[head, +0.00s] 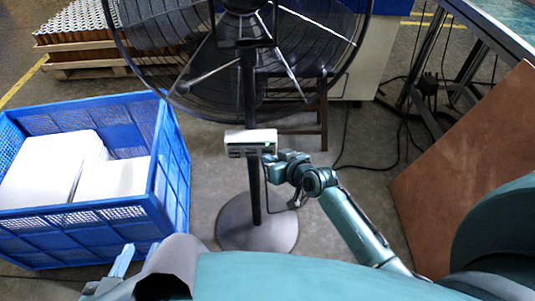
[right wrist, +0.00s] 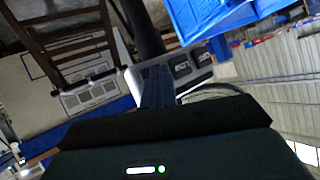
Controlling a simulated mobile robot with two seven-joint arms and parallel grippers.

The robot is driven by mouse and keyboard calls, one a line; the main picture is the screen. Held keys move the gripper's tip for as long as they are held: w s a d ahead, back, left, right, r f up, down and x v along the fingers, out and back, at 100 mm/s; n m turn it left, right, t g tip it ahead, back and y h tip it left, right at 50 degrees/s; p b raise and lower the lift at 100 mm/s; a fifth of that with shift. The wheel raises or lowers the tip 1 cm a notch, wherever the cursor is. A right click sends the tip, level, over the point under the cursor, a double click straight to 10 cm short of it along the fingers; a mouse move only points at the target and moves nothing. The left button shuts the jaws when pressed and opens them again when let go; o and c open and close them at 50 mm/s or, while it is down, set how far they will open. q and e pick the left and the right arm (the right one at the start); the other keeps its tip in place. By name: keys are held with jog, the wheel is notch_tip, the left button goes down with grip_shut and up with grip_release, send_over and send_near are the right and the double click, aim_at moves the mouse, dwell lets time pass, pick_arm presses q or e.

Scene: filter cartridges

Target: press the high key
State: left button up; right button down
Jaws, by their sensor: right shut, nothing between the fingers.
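A white control box (head: 250,136) is fixed on the fan's dark pole, with small dark keys along its front face. In the right wrist view the box (right wrist: 202,58) shows dark keys with pale lettering too small to read surely, so I cannot tell which is the high key. My right gripper (head: 270,157) is shut and empty, its tips at the right end of the box's front. In the right wrist view its fingers (right wrist: 157,75) cover part of the box; I cannot tell whether they touch a key. My left gripper (head: 122,262) is low at the left, partly hidden, away from the box.
The large black fan (head: 190,60) stands on a round grey base (head: 230,225). A blue crate (head: 172,165) with white blocks stands at the left. A pallet of cartridges (head: 80,45) is behind. A brown board (head: 460,165) leans at the right. Cables lie on the floor.

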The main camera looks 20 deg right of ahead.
jog(key=shift+s+r, duration=0.1)
jog(key=shift+s, duration=0.05)
jog(key=shift+s+a+p, duration=0.2)
jog(key=shift+s+p, duration=0.4)
jog(key=s+p, duration=0.1)
jog(key=s, duration=0.1)
jog(key=s+a+p, duration=0.1)
jog(key=s+p, duration=0.1)
jog(key=s, duration=0.1)
jog(key=shift+a, duration=0.2)
dwell(0.9)
